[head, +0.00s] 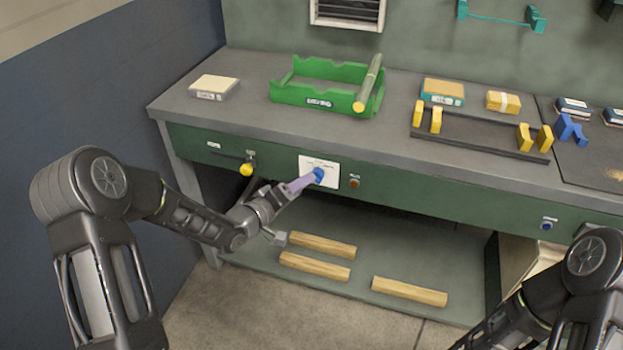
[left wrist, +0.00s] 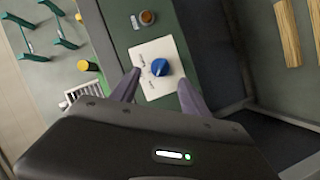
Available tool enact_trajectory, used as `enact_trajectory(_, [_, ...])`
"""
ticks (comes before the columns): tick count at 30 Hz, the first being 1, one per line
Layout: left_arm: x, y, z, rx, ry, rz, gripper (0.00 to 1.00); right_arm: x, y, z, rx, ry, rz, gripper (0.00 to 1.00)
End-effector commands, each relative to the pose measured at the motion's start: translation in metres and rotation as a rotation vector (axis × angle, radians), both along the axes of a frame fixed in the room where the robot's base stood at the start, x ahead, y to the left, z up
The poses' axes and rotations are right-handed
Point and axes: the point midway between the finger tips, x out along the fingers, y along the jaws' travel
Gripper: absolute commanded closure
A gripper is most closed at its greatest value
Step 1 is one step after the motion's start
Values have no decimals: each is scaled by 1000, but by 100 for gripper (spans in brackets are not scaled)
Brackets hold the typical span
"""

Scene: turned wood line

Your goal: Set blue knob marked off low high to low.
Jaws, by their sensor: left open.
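The blue knob (head: 319,174) sits on a white marked plate (head: 331,180) on the green front of the bench. In the left wrist view the knob (left wrist: 160,67) shows a pale pointer line, and the small lettering on the plate (left wrist: 141,49) is too small to read. My left gripper (head: 304,181) is at the knob in the head view. In the left wrist view its two fingers (left wrist: 157,92) are apart, one on each side of the plate, with the knob between and beyond them. I cannot tell whether they touch it. My right gripper is out of view.
A yellow knob (head: 246,170) is left of the plate and a brown knob (head: 354,183) right of it. Another blue knob (head: 546,225) is farther right. A green tray (head: 310,94) stands on the bench top (head: 240,117). Wooden bars (head: 409,291) lie on the lower shelf.

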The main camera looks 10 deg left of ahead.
Motion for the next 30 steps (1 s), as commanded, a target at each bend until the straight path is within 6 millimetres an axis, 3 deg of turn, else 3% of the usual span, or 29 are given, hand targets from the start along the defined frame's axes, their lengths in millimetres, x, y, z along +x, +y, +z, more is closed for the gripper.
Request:
enact_trajectory(9, [41,-18,-9,1,1,-2,46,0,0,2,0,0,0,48])
enact_trajectory(20, [48,-20,-11,1,0,0,46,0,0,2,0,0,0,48])
enact_trajectory(30, [47,-20,-11,1,0,0,73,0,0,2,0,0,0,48])
